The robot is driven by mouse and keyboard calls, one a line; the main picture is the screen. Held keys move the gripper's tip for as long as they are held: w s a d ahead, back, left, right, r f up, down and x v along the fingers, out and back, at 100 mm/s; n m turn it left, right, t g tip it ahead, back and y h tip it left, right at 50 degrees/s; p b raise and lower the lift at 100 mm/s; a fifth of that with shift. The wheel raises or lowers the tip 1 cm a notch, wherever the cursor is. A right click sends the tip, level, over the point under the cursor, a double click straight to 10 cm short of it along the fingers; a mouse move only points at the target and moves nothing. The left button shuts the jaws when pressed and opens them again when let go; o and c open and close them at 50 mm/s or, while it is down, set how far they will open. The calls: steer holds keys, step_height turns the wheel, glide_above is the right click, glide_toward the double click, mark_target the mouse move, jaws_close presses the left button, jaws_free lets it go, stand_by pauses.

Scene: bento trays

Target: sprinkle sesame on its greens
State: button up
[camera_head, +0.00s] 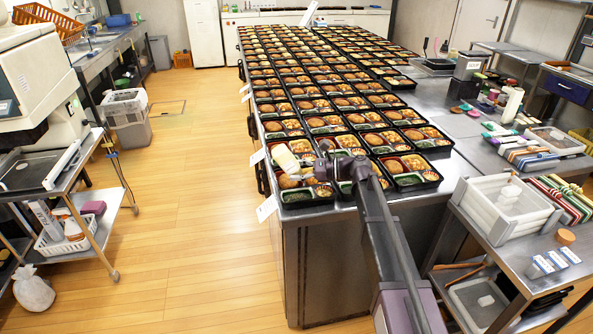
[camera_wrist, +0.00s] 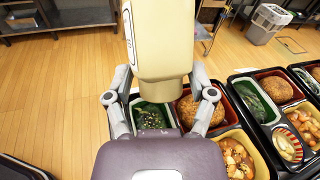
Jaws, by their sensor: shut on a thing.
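My gripper (camera_head: 304,162) is shut on a cream-yellow shaker (camera_head: 284,157) and holds it tilted above the near left bento tray. In the wrist view the shaker (camera_wrist: 160,42) fills the top middle, between the fingers of my gripper (camera_wrist: 160,75). Its outlet is hidden. Below it, the green compartment of that tray holds dark greens (camera_wrist: 152,118) with small pale specks on them. A browned round patty (camera_wrist: 190,108) lies in the red compartment to the right. The near tray's greens also show in the head view (camera_head: 297,196).
Rows of filled bento trays (camera_head: 320,100) cover the long steel table behind. A second tray stands close right, with greens (camera_wrist: 257,100) and a patty (camera_wrist: 277,90). A side cart with white containers (camera_head: 507,208) stands right.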

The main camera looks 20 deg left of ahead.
steer(key=shift+f, duration=0.15)
step_height(320, 180, down, 3)
steer(key=b, duration=0.3)
steer(key=shift+f+b, duration=0.2)
steer(key=shift+b, duration=0.15)
steer(key=shift+r, duration=0.1)
steer(key=shift+r+p, duration=1.75)
steer(key=shift+p, duration=0.15)
step_height(320, 180, up, 7)
steer(key=p, duration=0.7)
steer(key=shift+r, duration=0.1)
